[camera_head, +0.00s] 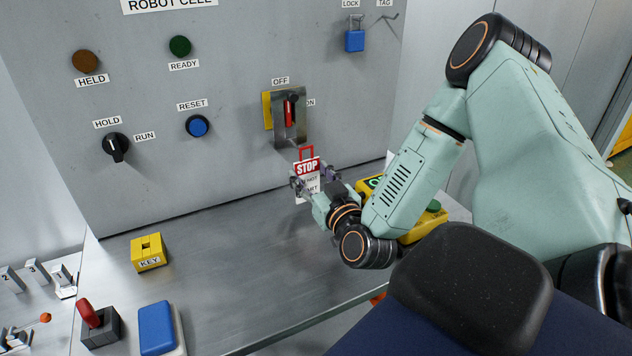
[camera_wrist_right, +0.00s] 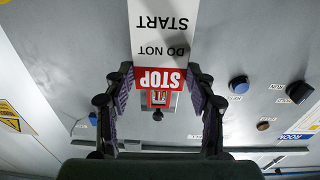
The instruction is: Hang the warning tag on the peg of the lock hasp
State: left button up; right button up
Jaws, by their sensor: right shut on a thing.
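The warning tag (camera_head: 308,168) is a white card with a red STOP band and a red loop on top. My right gripper (camera_head: 314,184) is shut on it and holds it upright in front of the grey panel. In the right wrist view, the tag (camera_wrist_right: 163,38) appears upside down between the fingers of the gripper (camera_wrist_right: 160,82). The lock hasp (camera_head: 291,128) is a metal plate at the OFF/ON switch with a red lever, just above the tag. Its peg cannot be made out clearly. The loop appears close below the hasp; contact cannot be told. My left gripper is out of view.
A blue padlock (camera_head: 355,41) hangs under LOCK, beside an empty TAG hook (camera_head: 387,19). A yellow box with green buttons (camera_head: 425,222) lies behind my right wrist. A yellow KEY block (camera_head: 148,253) stands on the bench (camera_head: 230,260), whose middle is clear.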

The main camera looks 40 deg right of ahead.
jog(key=shift+w+a+f, duration=0.1)
jog(key=shift+w+a, duration=0.1)
jog(key=shift+w, duration=0.5)
jog(key=shift+w+d+b, duration=0.1)
jog(key=shift+w+b, duration=0.1)
jog(key=shift+b, duration=0.2)
jog(key=shift+w+d+f+b, duration=0.15)
jog(key=shift+d+b, duration=0.15)
jog(key=shift+d, duration=0.2)
jog(key=shift+w+d, duration=0.1)
jog(key=shift+w, duration=0.1)
jog(key=shift+w+a+b, duration=0.2)
jog(key=shift+w+b, duration=0.4)
jog(key=shift+w, duration=0.2)
jog(key=shift+w+d, duration=0.1)
jog(key=shift+w, duration=0.15)
jog(key=shift+w+d+f+b, duration=0.3)
jog(key=shift+d+b, duration=0.15)
jog(key=shift+b, duration=0.1)
jog(key=shift+w+a+f, duration=0.15)
jog(key=shift+w+a, duration=0.05)
jog(key=shift+w, duration=0.1)
jog(key=shift+s+d, duration=0.15)
jog(key=shift+d, duration=0.05)
